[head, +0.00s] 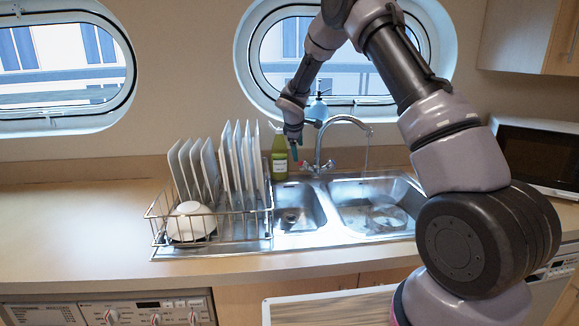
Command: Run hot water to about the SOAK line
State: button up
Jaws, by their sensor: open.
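The chrome tap (318,150) stands behind the sink, its spout arching to the right. A thin stream of water (366,160) falls from the spout into the right basin (345,192). A tap handle with a red mark (330,164) is at the right of the tap's base; the left handle (307,166) is small and hard to make out. My gripper (294,150) is open and points down, just left of the tap and above the left handle. I cannot tell whether it touches anything. No SOAK line is readable in this view.
A round, shiny shape (388,216) shows at the bottom of the right basin. The left basin (298,205) looks empty. A green bottle (279,158) stands close beside my gripper. A dish rack (215,232) with plates and a white bowl (190,221) is at the left.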

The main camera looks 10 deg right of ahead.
aim_at(302, 163)
jog(key=x, duration=0.7)
jog(key=d+x, duration=0.1)
jog(key=x, duration=0.3)
jog(key=shift+r, duration=0.2)
